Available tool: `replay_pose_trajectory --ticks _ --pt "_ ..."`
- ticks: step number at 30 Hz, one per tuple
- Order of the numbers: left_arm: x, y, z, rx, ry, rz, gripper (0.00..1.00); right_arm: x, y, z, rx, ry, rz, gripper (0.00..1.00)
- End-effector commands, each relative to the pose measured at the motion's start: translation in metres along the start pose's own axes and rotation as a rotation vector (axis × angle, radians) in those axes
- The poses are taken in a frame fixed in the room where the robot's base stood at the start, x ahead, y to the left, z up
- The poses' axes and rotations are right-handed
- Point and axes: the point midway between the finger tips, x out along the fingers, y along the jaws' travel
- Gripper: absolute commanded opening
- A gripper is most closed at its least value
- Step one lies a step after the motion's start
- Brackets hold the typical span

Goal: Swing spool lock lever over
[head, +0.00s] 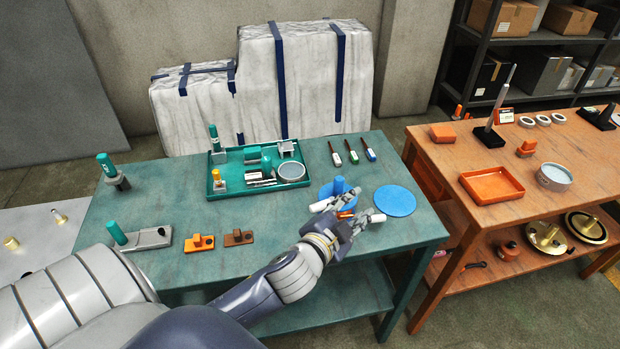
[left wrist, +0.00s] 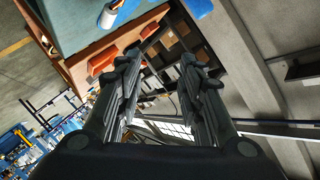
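My left gripper (head: 349,212) is over the right front of the green table, beside a blue disc with an upright blue hub (head: 340,186). In the left wrist view the same gripper (left wrist: 160,62) has its fingers spread with nothing between them. A small orange piece (head: 345,214) shows near the fingers; I cannot tell whether it is the lock lever. A flat blue disc (head: 396,201) lies to the right. My right gripper is not in view.
A green tray (head: 217,189) of parts is at the back of the table. Several markers (head: 353,152) lie right of it. Teal-handled pieces (head: 117,233) and small orange and brown blocks (head: 238,238) are at left. An orange table (head: 440,160) with parts stands at right.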

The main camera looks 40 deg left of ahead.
Motion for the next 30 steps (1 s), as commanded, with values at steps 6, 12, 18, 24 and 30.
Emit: replay_pose_trajectory --ticks 6,12,18,24,30 --pt "0.002 -0.041 -0.143 0.434 0.568 -0.164 0.35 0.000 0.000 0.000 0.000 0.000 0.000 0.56" --pt "-0.031 -0.009 -0.210 0.927 1.013 -0.167 0.35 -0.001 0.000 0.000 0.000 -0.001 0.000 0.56" --pt "-0.042 0.036 -0.180 1.490 1.303 0.013 0.35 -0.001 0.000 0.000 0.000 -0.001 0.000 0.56" --pt "-0.019 0.020 -0.076 2.045 1.341 0.411 0.35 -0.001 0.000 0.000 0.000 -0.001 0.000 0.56" --pt "-0.005 -0.056 0.019 2.371 1.152 0.860 0.35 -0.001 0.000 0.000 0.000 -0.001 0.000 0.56"
